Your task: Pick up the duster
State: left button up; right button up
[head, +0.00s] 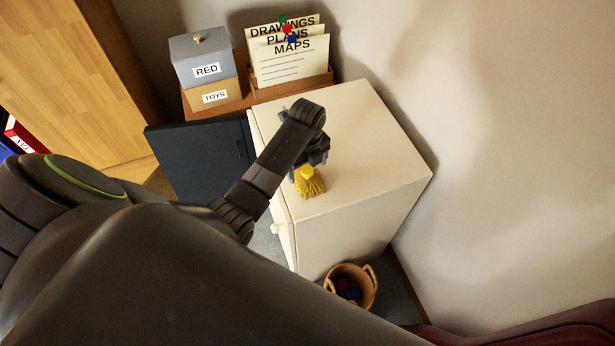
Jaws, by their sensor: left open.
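The duster has a yellow bristle head (309,183) and lies on top of the white cabinet (370,140), near its left edge. Its handle end is hidden behind my left gripper. My left gripper (305,166) is over the cabinet top, right at the upper end of the yellow head. It is open, and its fingers are mostly hidden by my own wrist, so I cannot tell whether they touch the duster. My right gripper does not show.
A grey box labelled RED (203,60) on a TOYS box (216,97) and a holder of labelled papers (290,60) stand behind the cabinet. A dark panel (195,155) is at its left. A basket (351,285) stands in front. The cabinet top's right side is clear.

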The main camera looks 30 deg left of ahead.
aim_at(308, 170)
pick_arm(q)
jog(key=shift+w+f+p, duration=0.15)
jog(key=shift+f+p, duration=0.1)
jog(key=shift+f, duration=1.05)
jog(key=shift+w+f+p, duration=0.1)
jog(key=shift+f+p, duration=0.1)
jog(key=shift+f, duration=1.05)
jog(key=shift+a, duration=0.1)
jog(key=c, duration=1.1)
